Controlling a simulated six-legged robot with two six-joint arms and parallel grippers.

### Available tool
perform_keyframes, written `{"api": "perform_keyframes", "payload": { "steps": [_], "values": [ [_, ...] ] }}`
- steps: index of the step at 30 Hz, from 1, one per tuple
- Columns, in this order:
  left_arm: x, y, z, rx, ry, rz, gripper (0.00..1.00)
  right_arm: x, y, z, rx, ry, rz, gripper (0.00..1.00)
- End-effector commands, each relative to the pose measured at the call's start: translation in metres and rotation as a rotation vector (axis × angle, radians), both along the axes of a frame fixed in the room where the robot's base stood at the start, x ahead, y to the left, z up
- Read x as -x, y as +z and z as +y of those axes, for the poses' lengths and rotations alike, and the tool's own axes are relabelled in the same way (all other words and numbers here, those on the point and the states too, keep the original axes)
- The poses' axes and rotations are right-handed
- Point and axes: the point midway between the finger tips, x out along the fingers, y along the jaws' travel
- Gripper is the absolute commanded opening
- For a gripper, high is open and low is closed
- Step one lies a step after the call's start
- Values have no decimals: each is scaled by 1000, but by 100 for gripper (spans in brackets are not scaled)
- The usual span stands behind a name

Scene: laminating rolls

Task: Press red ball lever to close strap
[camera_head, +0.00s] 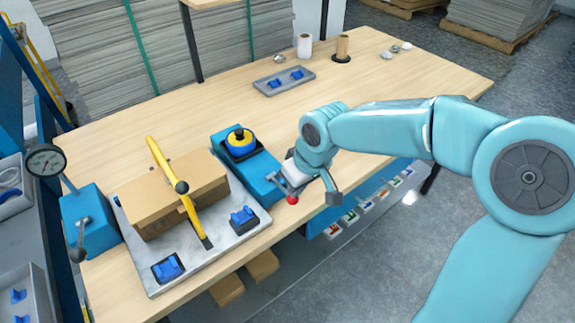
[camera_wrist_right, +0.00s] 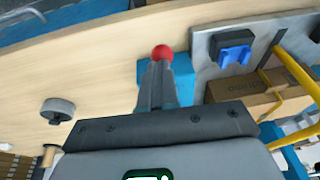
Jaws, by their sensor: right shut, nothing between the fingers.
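A red ball (camera_head: 292,199) sits at the front right end of a blue strapping unit (camera_head: 262,187) near the table's front edge. The red ball (camera_wrist_right: 162,53) also shows in the right wrist view, just beyond my fingertips. My right gripper (camera_wrist_right: 160,68) is shut and empty, its tips at the ball; I cannot tell whether they touch it. In the head view its fingers are largely hidden by the wrist. A yellow strap (camera_head: 160,155) runs over a cardboard box (camera_head: 205,180) on a grey plate (camera_head: 220,240). My left gripper is not in view.
A gauge (camera_head: 46,160) stands by a blue box (camera_head: 88,216) at the left. Blue clamps (camera_head: 168,267) lie on the plate's front. A grey tray (camera_head: 284,81) stands farther back. The table's right half is mostly clear.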

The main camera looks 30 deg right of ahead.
Motion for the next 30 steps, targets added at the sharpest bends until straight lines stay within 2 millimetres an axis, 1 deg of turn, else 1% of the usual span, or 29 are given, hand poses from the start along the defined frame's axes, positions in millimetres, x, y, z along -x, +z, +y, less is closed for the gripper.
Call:
{"api": "perform_keyframes", "payload": {
  "steps": [5, 8, 11, 13, 14, 15, 16, 21, 24, 27, 30],
  "values": [
    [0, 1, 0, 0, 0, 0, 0, -1, 1, 0, -1, 0, -2, 0],
    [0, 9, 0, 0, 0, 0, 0, -3, 10, 0, 0, 0, -4, 0],
    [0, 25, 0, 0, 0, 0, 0, -7, 27, 0, 0, 0, -5, 0],
    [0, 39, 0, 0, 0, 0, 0, -11, 43, -1, 0, 0, -5, 0],
    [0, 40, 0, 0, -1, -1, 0, -12, 48, -2, 0, 0, -5, 0],
    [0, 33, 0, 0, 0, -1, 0, -7, 52, -3, 0, -1, -9, 0],
    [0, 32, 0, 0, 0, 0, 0, -4, 59, -4, 0, -1, -10, 0],
    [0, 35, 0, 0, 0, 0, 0, 10, 95, -6, 0, -1, -7, 0],
    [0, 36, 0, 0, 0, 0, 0, 17, 111, -7, -1, -1, -6, 0],
    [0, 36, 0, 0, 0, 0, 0, 21, 122, -8, 0, 0, -3, 0],
    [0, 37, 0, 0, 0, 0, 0, 24, 128, -8, -1, 0, -3, 0]
  ]
}}
